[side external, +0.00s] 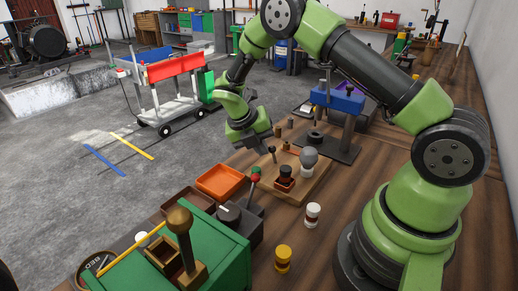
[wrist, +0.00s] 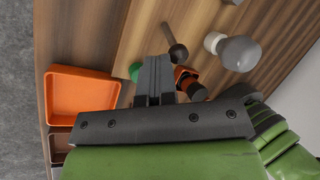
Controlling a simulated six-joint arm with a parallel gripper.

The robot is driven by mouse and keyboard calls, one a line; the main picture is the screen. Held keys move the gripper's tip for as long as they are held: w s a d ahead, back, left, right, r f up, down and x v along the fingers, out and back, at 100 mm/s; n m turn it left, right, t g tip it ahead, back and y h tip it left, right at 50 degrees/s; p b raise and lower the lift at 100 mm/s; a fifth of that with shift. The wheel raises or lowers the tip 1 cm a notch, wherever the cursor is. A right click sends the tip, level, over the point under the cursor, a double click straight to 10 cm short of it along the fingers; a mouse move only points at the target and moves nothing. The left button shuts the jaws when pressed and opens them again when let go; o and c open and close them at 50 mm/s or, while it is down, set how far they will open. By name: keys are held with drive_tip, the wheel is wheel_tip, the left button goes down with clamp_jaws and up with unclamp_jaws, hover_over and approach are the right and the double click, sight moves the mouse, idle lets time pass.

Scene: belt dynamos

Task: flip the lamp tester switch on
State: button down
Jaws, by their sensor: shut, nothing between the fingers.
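The lamp tester is a light wooden board (side external: 312,192) on the bench, carrying a grey bulb in a white socket (side external: 308,160). A thin lever with a dark round knob (side external: 272,150) stands on the board and looks like the switch. In the wrist view this lever (wrist: 178,52) leans just right of my fingertips, with the bulb (wrist: 238,53) farther right. My gripper (wrist: 153,62) is shut and empty above the board, close to the lever; I cannot tell whether they touch. In the side view my gripper (side external: 256,143) is at the board's far left, its fingertips unclear.
A dark, red-based cylinder (side external: 285,176) stands near the bulb. An orange tray (side external: 221,181), a red-knobbed lever (side external: 255,174) and a green box (side external: 222,250) lie nearer the camera. A blue-topped stand (side external: 338,97) is behind. White (side external: 313,213) and yellow (side external: 283,256) cylinders stand on the right.

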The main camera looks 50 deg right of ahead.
drive_tip(key=shift+d+r, duration=0.25)
drive_tip(key=shift+d, duration=0.35)
drive_tip(key=shift+d+r, duration=0.25)
drive_tip(key=shift+d, duration=0.3)
drive_tip(key=shift+d+r, duration=0.1)
drive_tip(key=shift+d, duration=1)
drive_tip(key=shift+r, duration=0.8)
drive_tip(key=w+r, duration=0.4)
drive_tip(key=r, duration=0.7)
drive_tip(key=shift+w+a, duration=0.15)
